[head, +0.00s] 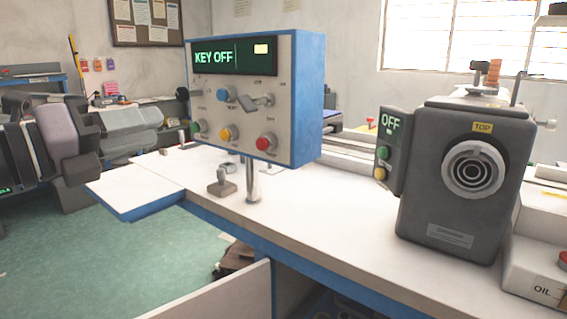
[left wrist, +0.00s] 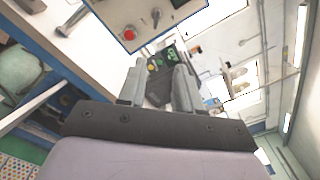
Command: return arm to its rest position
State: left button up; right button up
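My left gripper (head: 148,128) is at the left of the head view, pointing right. It is in the air, left of the control box and apart from it. In the left wrist view its two light grey fingers (left wrist: 159,84) stand apart with nothing held between them. My right gripper is in neither view.
The control box (head: 302,95) reads "KEY OFF" and stands on a post above the white bench (head: 320,205). A grey machine (head: 450,205) marked "OFF" stands at the right, beside a white oil box (head: 540,283). Open green floor (head: 100,250) lies below my left arm.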

pick_arm(q)
jog(key=s+d+f+n+g+h+p, duration=0.2)
jog(key=d+f+n+g+h+p, duration=0.1)
jog(key=d+f+h+p, duration=0.25)
jog(key=a+f+n+t+y+p, duration=0.25)
jog(key=f+n+t+y, duration=0.35)
jog(key=n, duration=0.4)
jog(key=a+f+n+t+y+p, duration=0.1)
jog(key=a+f+n+t+y, duration=0.3)
jog(key=f+n, duration=0.45)
jog(key=s+f+n+g+y+p, duration=0.1)
jog(key=s+f+n+g+y, duration=0.1)
jog(key=s+f+n+g, duration=0.3)
jog(key=s+f+n+g+y+p, duration=0.2)
jog(key=s+f+n+g, duration=0.3)
jog(key=s+f, duration=0.6)
notch_tip(320, 180, down, 7)
jog(key=shift+s+f+n+y, duration=0.1)
jog(key=shift+s+n+y, duration=0.15)
jog(key=shift+n+y, duration=0.3)
